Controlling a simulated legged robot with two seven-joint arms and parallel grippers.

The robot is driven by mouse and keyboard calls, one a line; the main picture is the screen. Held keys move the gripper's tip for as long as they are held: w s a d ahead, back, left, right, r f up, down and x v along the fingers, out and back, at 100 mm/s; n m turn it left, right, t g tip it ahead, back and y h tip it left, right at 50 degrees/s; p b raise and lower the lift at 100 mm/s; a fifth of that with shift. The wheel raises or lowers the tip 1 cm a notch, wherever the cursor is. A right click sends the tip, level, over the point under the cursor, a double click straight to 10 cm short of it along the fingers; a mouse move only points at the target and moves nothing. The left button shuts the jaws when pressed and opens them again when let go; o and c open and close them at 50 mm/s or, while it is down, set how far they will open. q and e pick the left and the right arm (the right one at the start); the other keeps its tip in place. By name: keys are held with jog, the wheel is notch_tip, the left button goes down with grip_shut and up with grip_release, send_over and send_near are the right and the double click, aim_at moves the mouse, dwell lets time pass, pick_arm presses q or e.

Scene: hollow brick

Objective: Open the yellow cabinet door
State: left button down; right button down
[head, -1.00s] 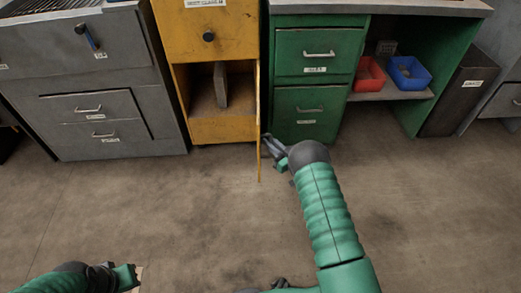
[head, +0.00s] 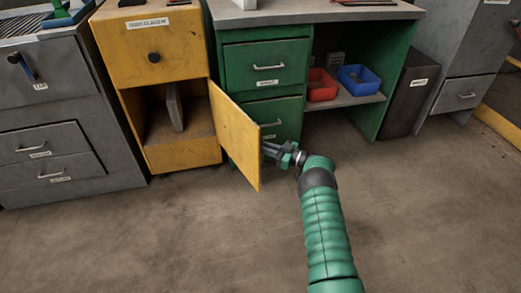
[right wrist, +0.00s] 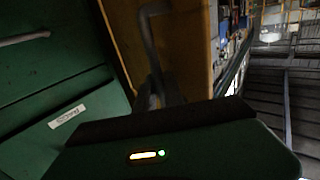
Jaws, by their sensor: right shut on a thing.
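The yellow cabinet (head: 154,42) stands between grey drawers and a green workbench. Its lower door (head: 235,138) hangs wide open on the right side, with its inner face showing in the head view, and the compartment is exposed. My right gripper (head: 270,150) is at the outer side of the door, its tips partly hidden behind the door's free edge. In the right wrist view the door (right wrist: 187,40) and its bar handle (right wrist: 150,45) show close ahead, and the gripper is shut on the handle; the fingertips are dark. My left gripper is out of view.
The green workbench (head: 262,60) with drawers is right beside the door's outer side. Red (head: 321,88) and blue (head: 360,80) bins sit on its shelf. The floor in front is clear.

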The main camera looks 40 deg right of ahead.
jog(key=shift+w+a+r, duration=0.1)
jog(key=c, duration=1.7)
grip_release()
jog(key=p+v, duration=0.6)
jog(key=v, duration=1)
jog(key=shift+s, duration=0.4)
